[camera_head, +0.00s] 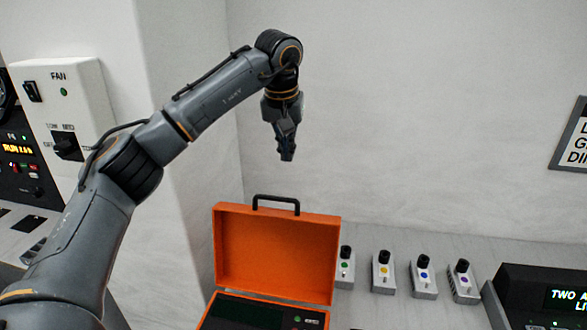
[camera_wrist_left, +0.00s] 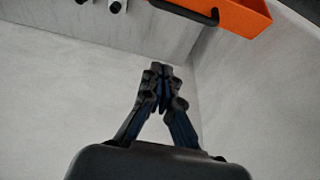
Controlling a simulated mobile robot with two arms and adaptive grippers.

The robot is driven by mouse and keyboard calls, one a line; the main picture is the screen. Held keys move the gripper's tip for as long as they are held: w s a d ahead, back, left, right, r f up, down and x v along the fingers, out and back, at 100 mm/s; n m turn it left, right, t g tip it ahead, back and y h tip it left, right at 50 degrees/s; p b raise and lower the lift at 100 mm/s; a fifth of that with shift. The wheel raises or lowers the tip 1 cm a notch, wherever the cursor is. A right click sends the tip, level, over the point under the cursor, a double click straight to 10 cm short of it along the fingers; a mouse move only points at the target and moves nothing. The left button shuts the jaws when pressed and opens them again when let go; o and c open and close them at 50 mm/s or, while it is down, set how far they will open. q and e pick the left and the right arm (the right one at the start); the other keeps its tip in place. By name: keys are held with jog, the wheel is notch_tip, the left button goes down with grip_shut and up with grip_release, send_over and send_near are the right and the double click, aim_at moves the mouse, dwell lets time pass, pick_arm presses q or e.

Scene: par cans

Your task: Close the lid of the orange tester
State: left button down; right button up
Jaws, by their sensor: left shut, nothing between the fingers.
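The orange tester (camera_head: 272,255) stands on the bench at the lower middle of the head view. Its lid is raised, with the inside facing me and a black handle (camera_head: 276,203) on the top edge. Part of its dark panel shows below, cut off by the frame. My left gripper (camera_head: 287,157) is shut and empty, pointing down above and behind the lid, apart from it. In the left wrist view the fingers (camera_wrist_left: 160,70) are together, and the orange lid (camera_wrist_left: 235,14) shows at the top right. My right gripper is not in view.
Several small grey boxes with black knobs (camera_head: 383,272) stand in a row right of the tester. A black display unit (camera_head: 545,298) is at the lower right. A white fan panel (camera_head: 68,120) is on the left wall. Air above the tester's right side is free.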

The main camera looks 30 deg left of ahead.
pick_arm(q)
jog(key=s+d+p+x, duration=0.1)
jog(key=p+x, duration=0.2)
jog(key=x, duration=0.6)
jog(key=s+p, duration=0.1)
jog(key=s, duration=0.2)
jog(key=shift+s+r, duration=0.1)
jog(key=shift+s, duration=0.2)
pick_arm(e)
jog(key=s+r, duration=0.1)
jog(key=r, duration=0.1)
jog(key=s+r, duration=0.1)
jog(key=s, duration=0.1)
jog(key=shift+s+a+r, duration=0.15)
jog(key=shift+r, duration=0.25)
